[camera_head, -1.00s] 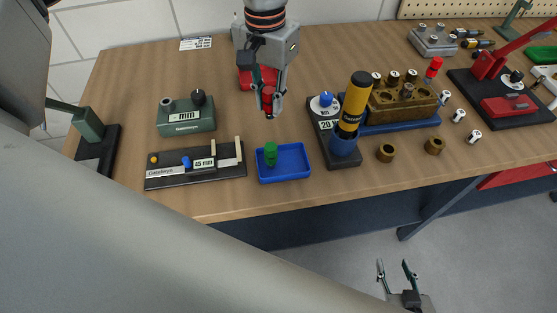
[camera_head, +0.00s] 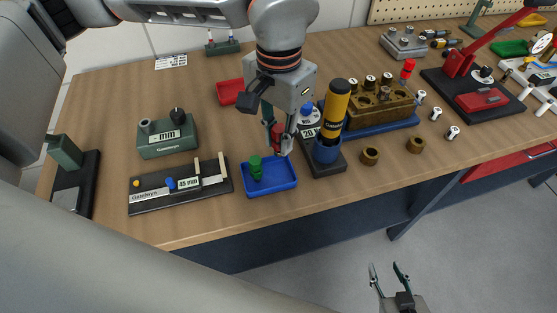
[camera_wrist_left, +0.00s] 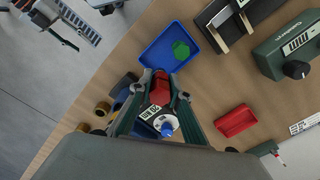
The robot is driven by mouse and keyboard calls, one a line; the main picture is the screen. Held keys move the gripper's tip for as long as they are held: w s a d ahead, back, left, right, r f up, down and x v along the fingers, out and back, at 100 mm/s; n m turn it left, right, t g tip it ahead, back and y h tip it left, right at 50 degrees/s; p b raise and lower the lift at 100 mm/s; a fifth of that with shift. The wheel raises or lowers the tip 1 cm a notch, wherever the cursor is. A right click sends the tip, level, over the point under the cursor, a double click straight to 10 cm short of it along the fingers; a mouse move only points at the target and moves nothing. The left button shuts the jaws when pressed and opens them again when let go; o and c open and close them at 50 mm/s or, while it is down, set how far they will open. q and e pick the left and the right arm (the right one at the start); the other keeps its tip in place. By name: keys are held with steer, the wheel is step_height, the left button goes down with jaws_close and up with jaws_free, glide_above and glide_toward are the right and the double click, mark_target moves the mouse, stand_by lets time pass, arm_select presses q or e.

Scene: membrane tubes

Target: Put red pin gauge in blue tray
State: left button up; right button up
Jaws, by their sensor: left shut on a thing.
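My left gripper (camera_head: 279,147) is shut on the red pin gauge (camera_head: 277,132). It holds the gauge roughly upright at the back right edge of the blue tray (camera_head: 284,187). In the left wrist view the red gauge (camera_wrist_left: 161,88) shows between the fingers, at the near edge of the blue tray (camera_wrist_left: 160,53); its height above the tray is hard to judge. A green pin gauge (camera_head: 256,168) stands in the left part of the tray. My right gripper (camera_head: 385,267) is open and empty, low in front of the table, above the floor.
A black stand with a yellow and blue cylinder (camera_head: 334,110) is close right of the tray. A black gauge board (camera_head: 150,203) lies to its left, and a green mm block (camera_head: 167,137) behind that. An empty red tray (camera_head: 229,92) sits further back.

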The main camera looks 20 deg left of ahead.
mark_target(278, 129)
arm_select(q)
steer(key=shift+f, duration=3.9)
steer(key=shift+f, duration=0.15)
steer(key=o, duration=0.7)
step_height(278, 129, up, 12)
steer(key=shift+r, duration=0.2)
steer(key=shift+s+f, duration=0.1)
